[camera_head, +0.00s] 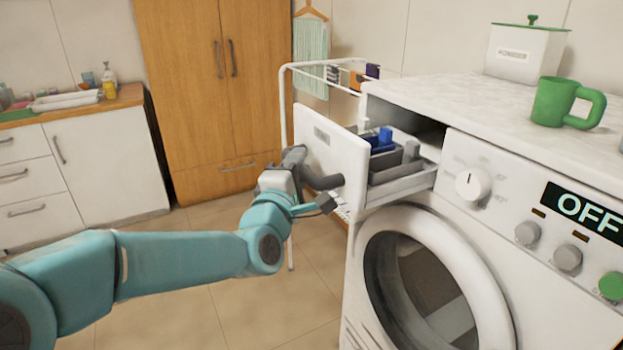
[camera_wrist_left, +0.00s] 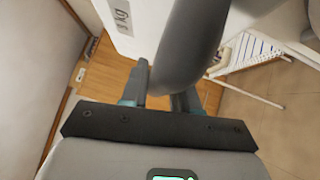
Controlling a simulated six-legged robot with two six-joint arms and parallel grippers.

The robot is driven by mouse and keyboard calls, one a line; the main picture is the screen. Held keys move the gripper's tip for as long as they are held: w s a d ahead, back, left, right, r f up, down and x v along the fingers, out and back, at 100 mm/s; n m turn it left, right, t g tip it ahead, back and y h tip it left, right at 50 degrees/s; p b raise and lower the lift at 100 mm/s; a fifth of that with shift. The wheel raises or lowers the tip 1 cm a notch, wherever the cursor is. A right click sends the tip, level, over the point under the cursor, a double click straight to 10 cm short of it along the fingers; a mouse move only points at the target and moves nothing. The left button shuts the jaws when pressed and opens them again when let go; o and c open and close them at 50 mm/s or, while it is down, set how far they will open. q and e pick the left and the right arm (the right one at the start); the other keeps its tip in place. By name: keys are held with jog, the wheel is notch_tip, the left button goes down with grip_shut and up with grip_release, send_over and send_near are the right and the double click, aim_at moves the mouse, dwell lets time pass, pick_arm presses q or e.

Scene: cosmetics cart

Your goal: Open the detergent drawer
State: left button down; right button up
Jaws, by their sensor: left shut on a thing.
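The detergent drawer (camera_head: 334,150) is pulled out from the upper left of the white washing machine (camera_head: 460,230). Its compartments, with a blue insert (camera_head: 383,138), show behind the white front panel. A dark curved handle (camera_head: 325,181) is on the drawer front, and it also shows large in the left wrist view (camera_wrist_left: 190,50). My left gripper (camera_head: 300,180) is at this handle and shut on it. In the left wrist view the fingers (camera_wrist_left: 162,88) are at the handle, partly hidden by it. My right gripper is in neither view.
A green mug (camera_head: 566,103) and a white lidded box (camera_head: 524,50) stand on the machine's top. The round door (camera_head: 435,280) is below the drawer. A white rack (camera_head: 284,110) stands behind the drawer. The tiled floor (camera_head: 215,305) at the left is clear.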

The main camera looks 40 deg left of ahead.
pick_arm(q)
jog(key=s+b, duration=0.1)
jog(key=s+a+b, duration=0.1)
jog(key=s, duration=0.1)
jog(key=shift+f, duration=0.1)
dwell(0.3)
jog(key=c, duration=0.9)
grip_release()
jog(key=shift+c, duration=0.2)
jog(key=shift+a, duration=0.1)
jog(key=b+v, duration=0.2)
jog(key=v, duration=1.4)
jog(key=shift+b, duration=0.4)
